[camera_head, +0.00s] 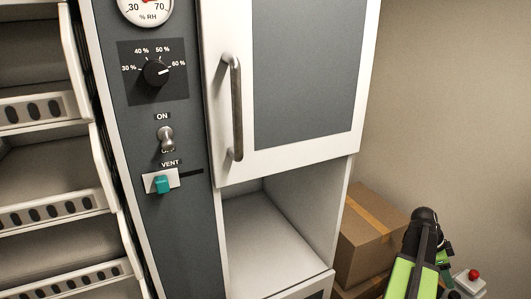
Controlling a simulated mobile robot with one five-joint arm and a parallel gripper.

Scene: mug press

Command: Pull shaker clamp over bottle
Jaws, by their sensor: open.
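Neither a shaker clamp nor a bottle can be made out in the head camera view. Part of my green and black arm shows at the lower right, in front of the cardboard boxes. The fingers of my gripper cannot be seen, so its place relative to the clamp and bottle is hidden.
A grey control panel carries a humidity dial (156,73), a toggle switch (166,139) and a teal vent slider (162,184). Right of it is a shut cabinet door (307,75) with a vertical handle (236,108), above an open, empty-looking compartment (265,235). Shelves stand left; cardboard boxes (372,242) right.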

